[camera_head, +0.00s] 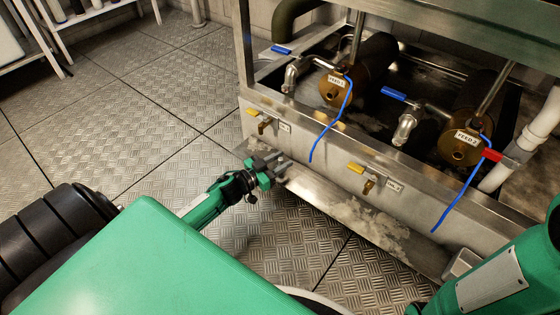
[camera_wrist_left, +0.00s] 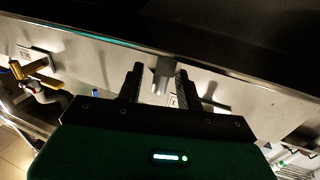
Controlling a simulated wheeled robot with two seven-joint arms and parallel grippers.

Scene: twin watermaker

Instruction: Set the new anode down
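My left gripper (camera_head: 277,163) is low at the left end of the steel ledge (camera_head: 345,218) along the front of the trough. In the left wrist view its two dark fingers (camera_wrist_left: 160,85) stand apart. A short grey, rod-like piece (camera_wrist_left: 160,78) shows between them, with gaps on both sides; it may be the new anode, but I cannot tell for sure. I cannot tell whether it rests on anything. In the head view no separate anode can be made out at the fingertips. My right gripper is out of view.
The steel trough (camera_head: 330,155) holds two brass housings, FEED 1 (camera_head: 336,88) and FEED 2 (camera_head: 464,150), with blue-handled valves and hanging blue leads. Yellow-handled drain taps (camera_head: 262,118) and (camera_head: 369,183) stick out in front.

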